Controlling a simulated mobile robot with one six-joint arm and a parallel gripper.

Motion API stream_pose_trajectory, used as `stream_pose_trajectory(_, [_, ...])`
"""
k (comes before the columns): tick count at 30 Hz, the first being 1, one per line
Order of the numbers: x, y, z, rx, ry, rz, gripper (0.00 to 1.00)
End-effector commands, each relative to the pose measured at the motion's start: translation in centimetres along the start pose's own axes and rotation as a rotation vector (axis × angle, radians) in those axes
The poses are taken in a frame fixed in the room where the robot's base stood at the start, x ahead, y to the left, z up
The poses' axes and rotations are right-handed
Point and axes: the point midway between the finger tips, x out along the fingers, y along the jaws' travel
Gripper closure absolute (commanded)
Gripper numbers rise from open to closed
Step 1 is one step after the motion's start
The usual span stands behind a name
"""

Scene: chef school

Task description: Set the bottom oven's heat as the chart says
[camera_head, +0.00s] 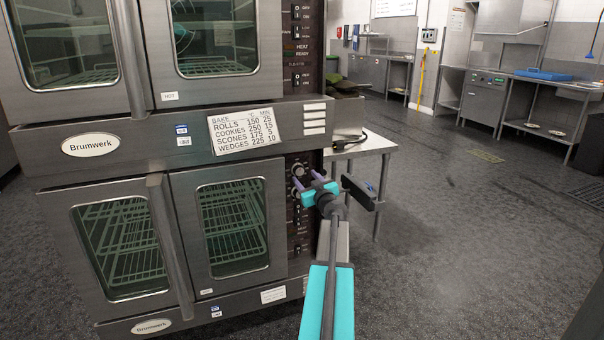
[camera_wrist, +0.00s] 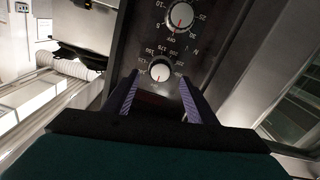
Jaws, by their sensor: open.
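The bottom oven (camera_head: 115,245) has a dark control panel at its right edge. The chart (camera_head: 240,127) above it lists rolls 150 °C 25, cookies 250 15, scones 175 5, wedges 225 10. In the wrist view the heat knob (camera_wrist: 160,67), silver with a red mark pointing down the picture, has numbers around it, 150 and 175 among them. A second knob (camera_wrist: 180,14), with OFF and minute-like numbers, is above it there. My gripper (camera_head: 307,178) is open in front of the panel; its fingertips (camera_wrist: 158,84) lie either side of the heat knob's line, apparently not gripping it.
The top oven (camera_head: 210,92) sits above with its own panel of switches. A metal table (camera_head: 366,146) stands right behind my gripper. Steel counters (camera_head: 480,100) line the back wall. The floor (camera_head: 460,240) on the right is open.

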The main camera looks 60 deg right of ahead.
Motion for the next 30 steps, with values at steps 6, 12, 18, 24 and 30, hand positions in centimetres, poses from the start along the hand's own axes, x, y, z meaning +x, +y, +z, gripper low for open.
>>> stream_pose_trajectory(6, [2.3, 0.0, 0.0, 0.0, 0.0, -0.001, 0.48])
stream_pose_trajectory(12, [4.0, 0.0, 0.0, -0.001, 0.0, -0.002, 0.48])
stream_pose_trajectory(18, [5.1, -0.1, 0.0, -0.001, 0.0, -0.001, 0.48])
stream_pose_trajectory(24, [5.4, -0.1, 0.0, -0.001, 0.0, -0.001, 0.48])
stream_pose_trajectory(30, [5.4, -0.2, 0.0, 0.0, 0.0, -0.002, 0.48])
